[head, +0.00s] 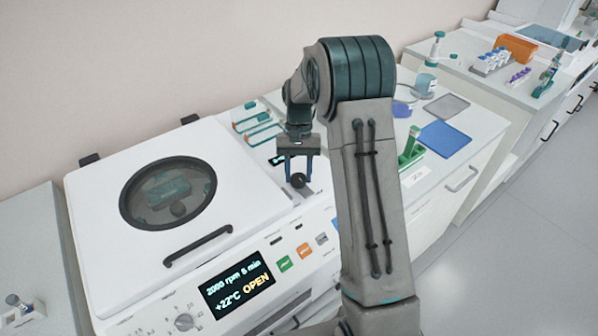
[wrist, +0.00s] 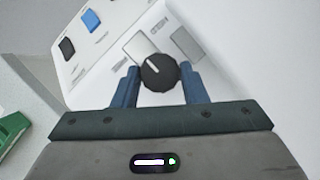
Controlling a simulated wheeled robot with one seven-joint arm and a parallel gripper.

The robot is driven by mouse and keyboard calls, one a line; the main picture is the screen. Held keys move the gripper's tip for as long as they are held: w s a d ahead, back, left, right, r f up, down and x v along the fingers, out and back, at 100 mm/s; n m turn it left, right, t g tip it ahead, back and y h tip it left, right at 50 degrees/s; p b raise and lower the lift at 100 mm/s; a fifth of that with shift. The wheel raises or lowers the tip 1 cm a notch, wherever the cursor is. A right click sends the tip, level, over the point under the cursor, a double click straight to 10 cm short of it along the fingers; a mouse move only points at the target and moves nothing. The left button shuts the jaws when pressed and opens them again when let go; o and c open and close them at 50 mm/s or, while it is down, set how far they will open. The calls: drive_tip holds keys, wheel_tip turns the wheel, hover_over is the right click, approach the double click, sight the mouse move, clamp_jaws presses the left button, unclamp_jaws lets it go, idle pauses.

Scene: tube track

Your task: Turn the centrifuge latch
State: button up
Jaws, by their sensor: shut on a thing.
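The white centrifuge (head: 95,185) stands at the left in the head view, its lid with a round window lying down. Its display (head: 237,290) reads "2000 rpm 5 min", "+22°C" and "OPEN". The latch is a round black knob (head: 298,181) on the right part of the machine. In the wrist view the knob (wrist: 159,74) shows a white mark pointing up and left. My gripper (head: 298,174) points down over it, with a blue finger on each side. In the wrist view my gripper (wrist: 160,80) is shut on the knob.
A black lid handle (head: 198,246) lies left of my gripper. Green and orange buttons (head: 304,251) sit on the front panel. Teal-edged racks (head: 257,125) stand behind. A green holder (head: 411,147) and a blue mat (head: 445,139) are on the bench to the right.

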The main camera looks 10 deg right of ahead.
drive_tip(key=shift+w, duration=0.1)
drive_tip(key=o, duration=1)
drive_tip(key=b+v, duration=0.1)
drive_tip(key=v, duration=1.2)
drive_tip(key=shift+r, duration=0.4)
drive_tip(key=shift+r, duration=0.1)
